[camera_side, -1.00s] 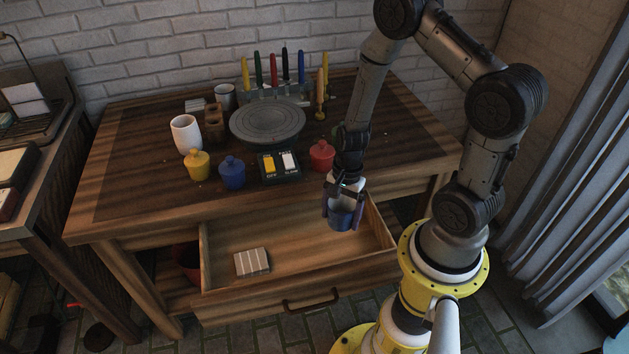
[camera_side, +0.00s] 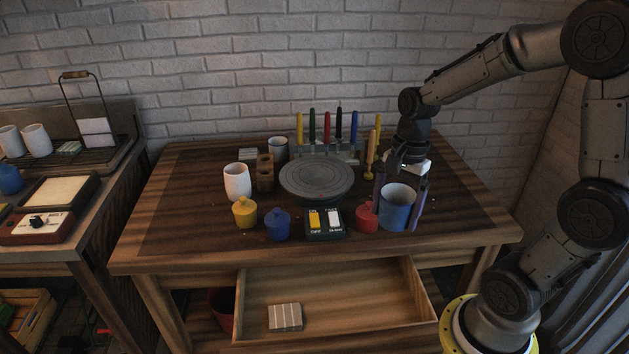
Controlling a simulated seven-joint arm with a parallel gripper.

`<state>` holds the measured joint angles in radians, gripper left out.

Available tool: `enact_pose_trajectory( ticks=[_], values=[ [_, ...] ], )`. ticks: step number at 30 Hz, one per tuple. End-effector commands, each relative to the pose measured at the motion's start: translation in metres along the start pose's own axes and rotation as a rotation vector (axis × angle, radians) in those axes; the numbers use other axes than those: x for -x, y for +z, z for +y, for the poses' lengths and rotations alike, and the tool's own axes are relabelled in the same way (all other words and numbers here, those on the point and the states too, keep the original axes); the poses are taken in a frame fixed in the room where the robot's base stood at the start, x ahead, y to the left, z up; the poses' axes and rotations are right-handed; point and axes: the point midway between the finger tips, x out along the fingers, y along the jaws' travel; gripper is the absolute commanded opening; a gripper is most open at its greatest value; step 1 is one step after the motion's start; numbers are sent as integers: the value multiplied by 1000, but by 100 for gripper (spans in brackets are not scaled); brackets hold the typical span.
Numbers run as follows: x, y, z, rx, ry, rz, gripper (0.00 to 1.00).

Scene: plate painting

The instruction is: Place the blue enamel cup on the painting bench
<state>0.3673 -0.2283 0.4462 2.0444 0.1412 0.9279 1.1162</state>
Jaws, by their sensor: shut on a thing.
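The blue enamel cup (camera_side: 396,213) is between the two fingers of my gripper (camera_side: 400,205), upright, at the right front part of the painting bench (camera_side: 467,226). My gripper points down and is shut on the cup. The cup's bottom appears at or just above the bench top; I cannot tell whether it touches. The cup is close to the right of the red lidded pot (camera_side: 367,218).
The open drawer (camera_side: 345,290) below holds a striped block (camera_side: 285,317). A round turntable (camera_side: 317,179), a switch box (camera_side: 325,222), yellow (camera_side: 244,213) and blue (camera_side: 277,224) pots and a white cup (camera_side: 237,181) stand on the bench. Its right end is clear.

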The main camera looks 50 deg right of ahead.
Motion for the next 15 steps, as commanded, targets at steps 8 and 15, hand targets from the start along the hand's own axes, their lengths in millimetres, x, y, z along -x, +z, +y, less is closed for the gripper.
enact_pose_trajectory(
  ticks=[8,15],
  values=[
    [10,-17,-12,-132,-15,6,21],
    [17,-47,-28,-351,-38,12,21]
  ],
)
